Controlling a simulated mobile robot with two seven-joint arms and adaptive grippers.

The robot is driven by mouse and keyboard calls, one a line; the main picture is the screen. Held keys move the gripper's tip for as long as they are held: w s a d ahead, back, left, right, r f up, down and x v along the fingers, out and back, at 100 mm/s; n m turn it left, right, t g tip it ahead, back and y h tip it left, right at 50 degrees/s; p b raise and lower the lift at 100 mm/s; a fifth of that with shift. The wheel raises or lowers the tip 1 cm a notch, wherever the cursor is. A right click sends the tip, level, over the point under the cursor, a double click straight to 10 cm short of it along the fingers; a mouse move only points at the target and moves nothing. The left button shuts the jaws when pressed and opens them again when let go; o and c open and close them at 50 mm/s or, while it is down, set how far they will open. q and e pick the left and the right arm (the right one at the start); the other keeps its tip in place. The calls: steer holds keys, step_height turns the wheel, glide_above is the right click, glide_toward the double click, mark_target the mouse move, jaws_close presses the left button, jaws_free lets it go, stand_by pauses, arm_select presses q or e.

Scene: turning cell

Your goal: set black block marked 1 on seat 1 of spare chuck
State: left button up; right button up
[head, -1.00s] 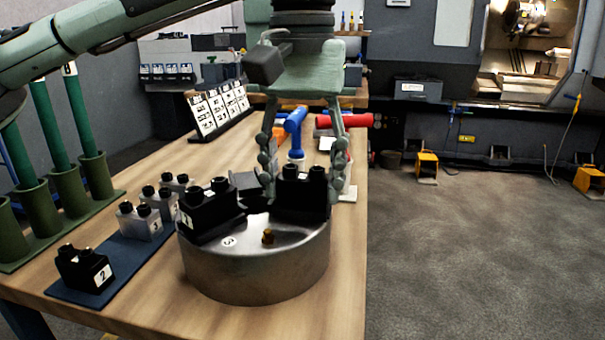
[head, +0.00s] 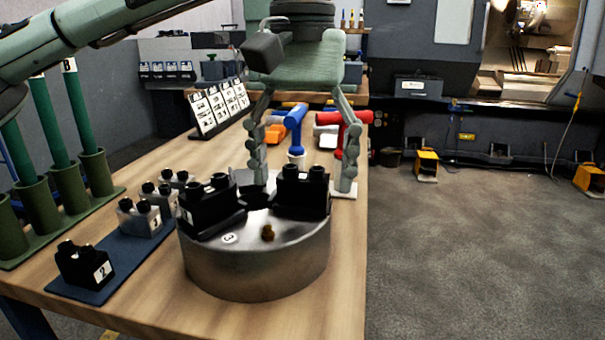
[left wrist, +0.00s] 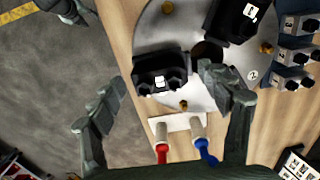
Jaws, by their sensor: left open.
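The spare chuck (head: 255,272) is a round metal disc on the bench. A black block (head: 303,192) with two studs sits at its right side; it also shows in the left wrist view (left wrist: 160,72), its small white label unreadable. Another black block (head: 208,207) sits on the chuck's left side. My left gripper (head: 301,188) is open, its fingers apart on either side of the right block, with gaps visible in the left wrist view (left wrist: 162,78). A dark part at that view's top left edge looks like my right gripper (left wrist: 72,9); its fingers are unclear.
A blue mat (head: 125,247) at left holds a black block (head: 84,266) and several grey blocks (head: 140,218). Green tubes stand at far left. Blue-handled (head: 295,118) and red-handled (head: 345,130) tools stand behind the chuck.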

arm_select(q)
step_height(320, 180, up, 11)
stand_by(0.3)
steer(key=shift+r, duration=0.1)
